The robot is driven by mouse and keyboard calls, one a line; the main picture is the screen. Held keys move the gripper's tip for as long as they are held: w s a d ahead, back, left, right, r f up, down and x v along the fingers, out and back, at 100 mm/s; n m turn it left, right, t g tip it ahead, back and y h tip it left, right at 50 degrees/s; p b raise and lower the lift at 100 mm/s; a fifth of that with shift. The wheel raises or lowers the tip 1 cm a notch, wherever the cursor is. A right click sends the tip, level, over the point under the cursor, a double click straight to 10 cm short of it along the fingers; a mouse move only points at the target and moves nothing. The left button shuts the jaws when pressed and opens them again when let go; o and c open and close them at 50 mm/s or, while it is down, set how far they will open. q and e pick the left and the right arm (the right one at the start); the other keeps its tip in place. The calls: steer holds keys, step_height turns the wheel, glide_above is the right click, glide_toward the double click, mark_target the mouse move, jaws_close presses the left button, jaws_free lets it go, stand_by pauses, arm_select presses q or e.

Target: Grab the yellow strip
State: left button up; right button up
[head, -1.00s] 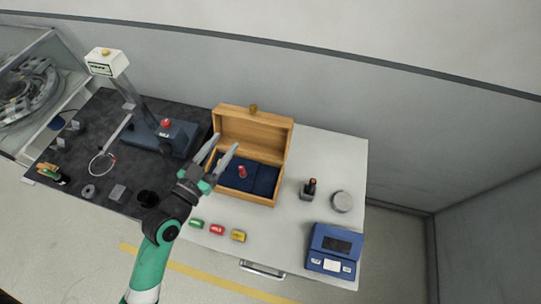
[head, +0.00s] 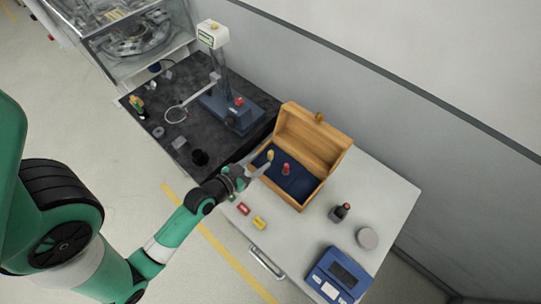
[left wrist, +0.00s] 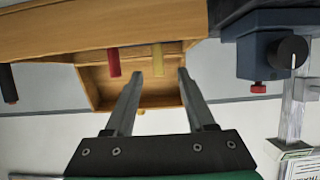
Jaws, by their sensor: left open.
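A yellow strip (head: 270,155) stands upright in the blue-lined wooden box (head: 310,187), left of a red piece (head: 286,169). My left gripper (head: 263,163) is open at the box's near left edge, close to the yellow strip. In the left wrist view, the yellow strip (left wrist: 158,57) appears between the tips of my open left gripper (left wrist: 159,74), with a gap on each side. The red piece (left wrist: 113,62) is left of the fingers there. I cannot tell how deep the strip sits between the fingers. My right gripper is not in view.
A red block (head: 243,209) and a yellow block (head: 259,223) lie on the white table in front of the box. A blue scale (head: 338,275), a grey round tin (head: 367,238) and a dark bottle (head: 340,212) are at right. A stand (head: 233,110) is on the black mat.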

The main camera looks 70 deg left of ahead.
mark_target(269, 157)
arm_select(q)
steer(key=b+x, duration=0.1)
steer(key=x, duration=0.4)
steer(key=shift+w+f, duration=0.1)
steer(key=shift+f, duration=0.05)
steer(key=shift+d, duration=0.1)
jaws_close()
